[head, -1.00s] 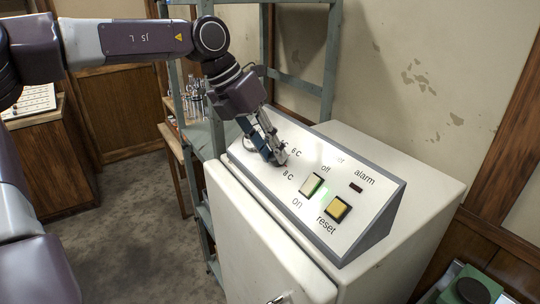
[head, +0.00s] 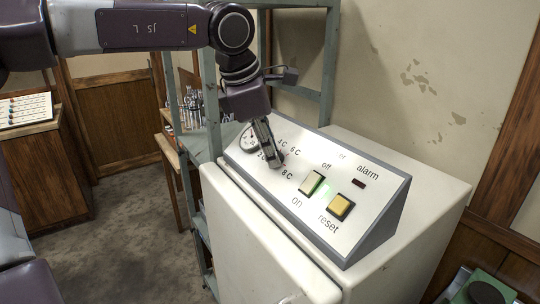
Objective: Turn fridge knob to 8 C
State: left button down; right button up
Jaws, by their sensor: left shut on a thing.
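The fridge (head: 265,250) is a cream cabinet with a sloped white control panel (head: 300,225) on top. The temperature marks 4 C, 6 C and 8 C (head: 287,174) show around the knob's place at the panel's left, with another mark partly hidden. My left gripper (head: 275,162) reaches down to the panel from the upper left, shut on the fridge knob. The knob is almost wholly hidden by the fingers, so its pointer setting cannot be read. My right gripper is out of view.
A pale on/off switch (head: 312,183) with a green glow beside it, a yellow reset button (head: 340,206) and a dark alarm lamp (head: 359,183) sit right of the knob. A grey-green metal frame (head: 211,95) stands behind the fridge. Open floor lies left.

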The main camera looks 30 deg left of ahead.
pick_arm(q)
jog(key=m+t+b, duration=0.1)
jog(key=m, duration=0.2)
jog(key=shift+d+m+y+b, duration=0.1)
jog(key=shift+m+y+b, duration=0.2)
jog(key=shift+y+b, duration=0.1)
dwell(0.5)
jog(key=c, duration=1.6)
grip_release()
jog(key=shift+s+r, duration=0.1)
jog(key=v, duration=1.2)
